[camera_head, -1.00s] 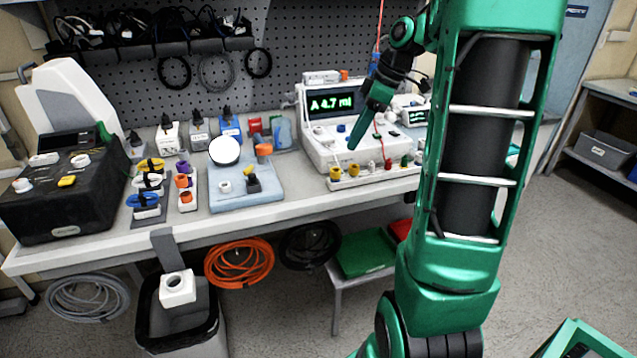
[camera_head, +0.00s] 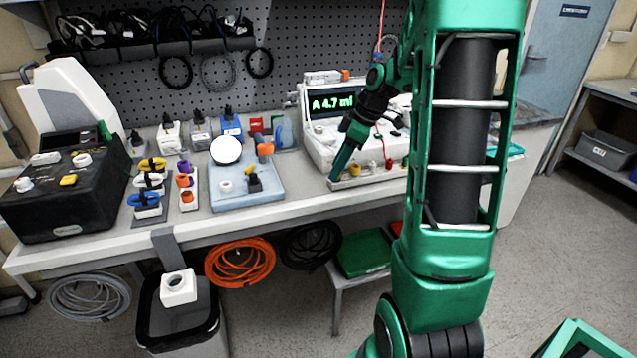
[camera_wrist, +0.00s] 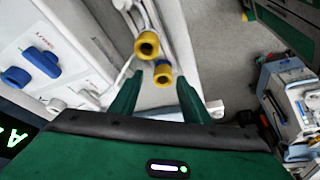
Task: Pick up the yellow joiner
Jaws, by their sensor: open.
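Two yellow ring-shaped pieces sit on the pale strip along the front of the pump (camera_head: 325,150). In the wrist view, the upper yellow piece (camera_wrist: 147,44) and the lower yellow piece (camera_wrist: 162,73) both have round open ends. The lower one lies just beyond and between my fingertips, and I cannot tell if they touch it. In the head view one yellow piece (camera_head: 354,169) shows to the right of my fingers, and the other is hidden behind them. My gripper (camera_head: 333,181) is pointing down at the strip, and its fingers are apart and empty in the wrist view (camera_wrist: 158,92).
Small red and white fittings (camera_head: 388,164) stand along the strip to the right. A blue tray (camera_head: 245,195) lies left of the pump. A blue knob (camera_wrist: 41,60) is on the pump's face. A black box (camera_head: 60,205) stands at the far left.

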